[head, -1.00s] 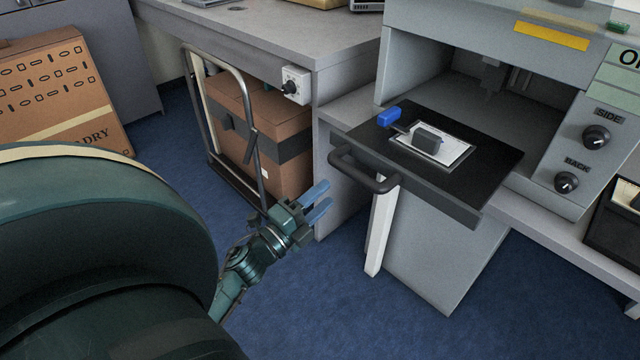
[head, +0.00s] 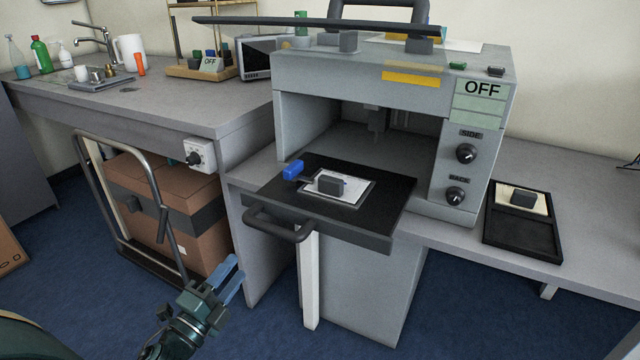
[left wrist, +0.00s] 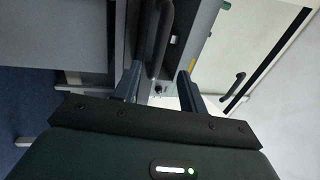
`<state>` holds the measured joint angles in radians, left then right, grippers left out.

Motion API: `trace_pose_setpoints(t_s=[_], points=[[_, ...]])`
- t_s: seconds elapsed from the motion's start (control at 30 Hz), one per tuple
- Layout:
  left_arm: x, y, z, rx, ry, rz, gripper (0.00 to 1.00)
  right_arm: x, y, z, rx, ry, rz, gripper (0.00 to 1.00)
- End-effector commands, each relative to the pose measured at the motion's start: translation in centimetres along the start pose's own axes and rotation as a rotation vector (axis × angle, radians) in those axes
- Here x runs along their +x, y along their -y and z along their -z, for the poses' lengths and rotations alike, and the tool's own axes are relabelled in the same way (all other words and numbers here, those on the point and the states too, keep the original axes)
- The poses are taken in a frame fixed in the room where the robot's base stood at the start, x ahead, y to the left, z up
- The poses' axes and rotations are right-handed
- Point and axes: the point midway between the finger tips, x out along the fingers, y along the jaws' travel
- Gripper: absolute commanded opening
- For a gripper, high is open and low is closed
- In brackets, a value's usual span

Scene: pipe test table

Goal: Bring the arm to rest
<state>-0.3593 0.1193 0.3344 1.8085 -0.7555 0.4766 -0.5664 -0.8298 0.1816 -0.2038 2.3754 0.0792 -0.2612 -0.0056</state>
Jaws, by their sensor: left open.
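My left gripper (head: 228,281) is in the lower left of the head view, in front of the bench and left of the test machine. Its blue-grey fingers are apart with nothing between them. In the left wrist view the two fingers (left wrist: 158,85) also stand apart, with a dark bar-shaped handle showing beyond them. My right gripper is not in view.
The grey test machine (head: 350,88) reads OFF. Its black drawer (head: 380,215) is out, holding a grey block (head: 331,184) and a blue piece (head: 293,170). A trolley (head: 118,225) with a brown box (head: 160,205) stands left. A black tray (head: 520,232) lies right.

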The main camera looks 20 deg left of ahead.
Motion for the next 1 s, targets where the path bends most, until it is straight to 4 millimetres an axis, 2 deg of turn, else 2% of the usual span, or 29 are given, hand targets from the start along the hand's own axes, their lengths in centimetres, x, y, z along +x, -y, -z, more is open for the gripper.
trace_pose_setpoints(t_s=[0.17,0.27,0.5,0.77,0.8,1.0], points=[[-0.4,0.2,0.9,-0.078,0.007,-0.007,0.42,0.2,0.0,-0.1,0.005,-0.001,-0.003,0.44],[-1.4,0.5,3.6,-0.308,0.033,-0.038,0.42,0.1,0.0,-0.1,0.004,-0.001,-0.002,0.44],[-6.2,0.2,13.1,-1.095,0.147,-0.270,0.42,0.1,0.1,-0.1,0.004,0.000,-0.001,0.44],[-11.4,1.1,21.7,-1.660,0.273,-0.559,0.42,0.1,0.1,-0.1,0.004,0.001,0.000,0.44],[-10.7,2.1,21.3,-1.636,0.281,-0.557,0.42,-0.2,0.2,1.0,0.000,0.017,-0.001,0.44],[-10.2,3.0,21.3,-1.592,0.330,-0.608,0.42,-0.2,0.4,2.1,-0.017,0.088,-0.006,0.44]])
